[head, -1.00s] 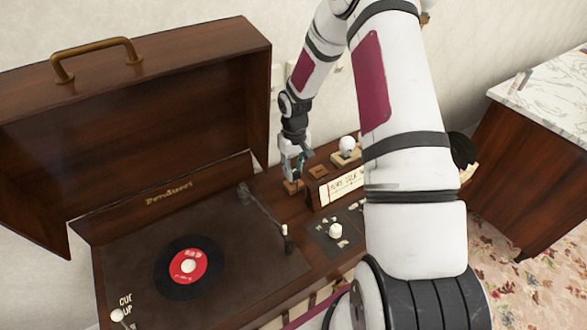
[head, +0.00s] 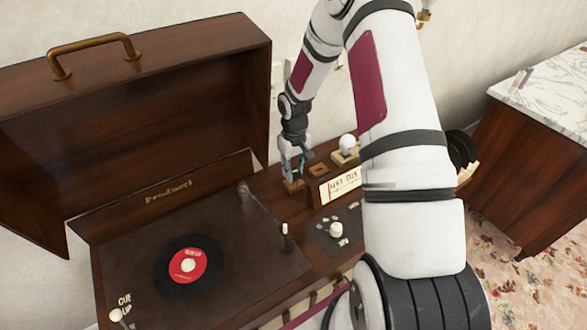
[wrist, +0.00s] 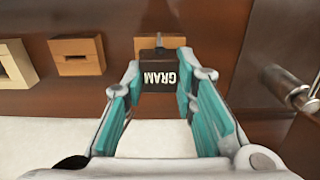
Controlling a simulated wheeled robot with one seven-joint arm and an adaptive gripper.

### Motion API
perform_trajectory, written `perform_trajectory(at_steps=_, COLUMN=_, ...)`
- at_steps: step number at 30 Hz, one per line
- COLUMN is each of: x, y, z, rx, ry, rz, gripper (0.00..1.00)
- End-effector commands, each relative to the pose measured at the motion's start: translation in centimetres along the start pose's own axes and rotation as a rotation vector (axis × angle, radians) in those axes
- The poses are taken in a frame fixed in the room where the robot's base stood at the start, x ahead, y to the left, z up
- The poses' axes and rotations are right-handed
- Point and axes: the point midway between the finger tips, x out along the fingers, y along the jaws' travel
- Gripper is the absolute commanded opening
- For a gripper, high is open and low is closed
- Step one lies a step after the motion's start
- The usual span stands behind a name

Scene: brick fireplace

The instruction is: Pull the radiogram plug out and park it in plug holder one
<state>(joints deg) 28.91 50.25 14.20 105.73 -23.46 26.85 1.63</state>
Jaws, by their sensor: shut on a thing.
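The dark plug marked GRAM (wrist: 159,78) is between the fingers of my gripper (wrist: 160,95), which is shut on it. A metal pin at its far end lies over or against a wooden block (wrist: 146,48); I cannot tell whether it is in that block. A second wooden block with a dark slot (wrist: 77,56) stands to the left, empty. In the head view my gripper (head: 292,163) is low beside the radiogram's open lid, just above a wooden block (head: 293,186). The slotted block (head: 318,170) is to its right. I cannot read any holder numbers.
The radiogram (head: 130,262) has a record (head: 187,266) and tonearm on its deck. A white bulb (head: 348,143) on a pale base and a lettered card (head: 340,187) stand near my gripper. In the wrist view a metal cylinder (wrist: 290,88) is at right.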

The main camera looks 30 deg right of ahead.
Motion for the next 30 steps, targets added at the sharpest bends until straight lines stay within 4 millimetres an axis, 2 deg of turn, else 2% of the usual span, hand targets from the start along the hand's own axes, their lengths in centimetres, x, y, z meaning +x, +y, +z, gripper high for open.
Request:
perform_trajectory(at_steps=29, x=1.8, y=0.0, z=0.0, rx=0.0, ry=-0.001, rz=0.0, gripper=0.0)
perform_trajectory(at_steps=30, x=1.8, y=0.0, z=0.0, rx=0.0, ry=0.0, rz=0.0, gripper=0.32)
